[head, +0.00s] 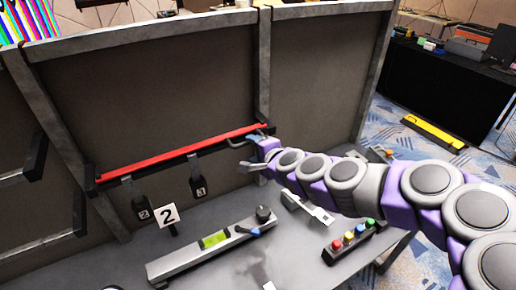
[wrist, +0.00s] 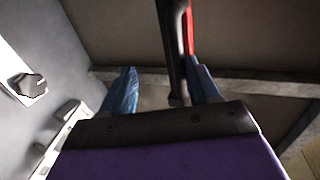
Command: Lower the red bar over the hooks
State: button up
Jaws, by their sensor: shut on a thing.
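The red bar (head: 180,152) is a long thin bar that runs with a dark rail across the front of the grey panel, sloping up to the right in the head view. My gripper (head: 259,142) is at its right end and is shut on the bar there. In the wrist view, my bluish fingertips (wrist: 162,92) stand on either side of the dark rail, and the red bar (wrist: 188,30) shows along its right edge. Dark hanging pieces, one tagged 3 (head: 198,189), hang below the bar. I cannot make out how the bar sits against the hooks.
A white card marked 2 (head: 166,215) stands below the bar. The grey table holds a long device with a green level window (head: 215,240) and a box with coloured buttons (head: 349,237). Metal frame posts (head: 263,65) edge the panels. A black-draped table (head: 440,90) stands behind right.

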jog(key=shift+w+a, duration=0.1)
jog(key=shift+w, duration=0.1)
dwell(0.6)
jog(key=shift+r, duration=0.15)
dwell(0.4)
jog(key=b+v, duration=0.3)
jog(key=v, duration=1.4)
jog(key=shift+s, duration=0.2)
jog(key=shift+r, duration=0.1)
